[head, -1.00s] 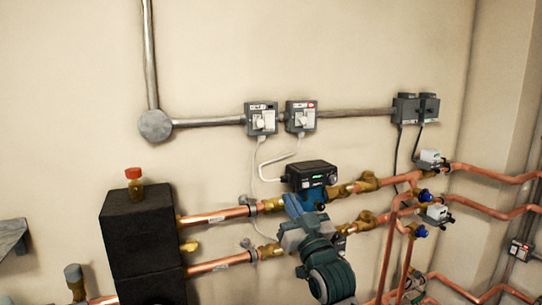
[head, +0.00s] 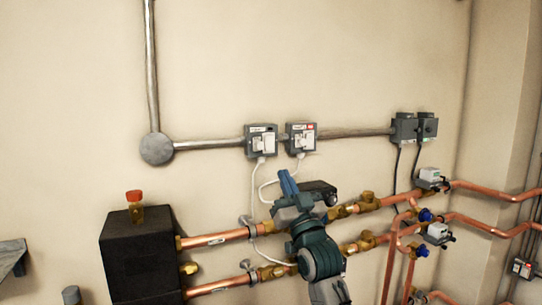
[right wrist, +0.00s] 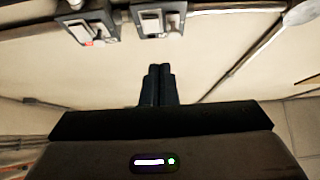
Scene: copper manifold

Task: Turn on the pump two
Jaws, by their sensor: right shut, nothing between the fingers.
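Two grey switch boxes with white switches are on the wall conduit. The left box (head: 261,141) has a dark mark on its label; the right box (head: 300,138) has a red mark. The labels are too small to read, so I cannot tell which is pump two's. My right gripper (head: 286,177) is shut and empty, below and between the boxes, apart from both. In the right wrist view, its closed fingers (right wrist: 161,72) point towards the wall; the red-marked box (right wrist: 93,32) and the other box (right wrist: 157,18) appear upside down. My left gripper is out of view.
Copper pipes (head: 222,238) run below. White cables hang from the boxes. Two dark boxes (head: 404,130) are further right on the conduit. The wall above is clear.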

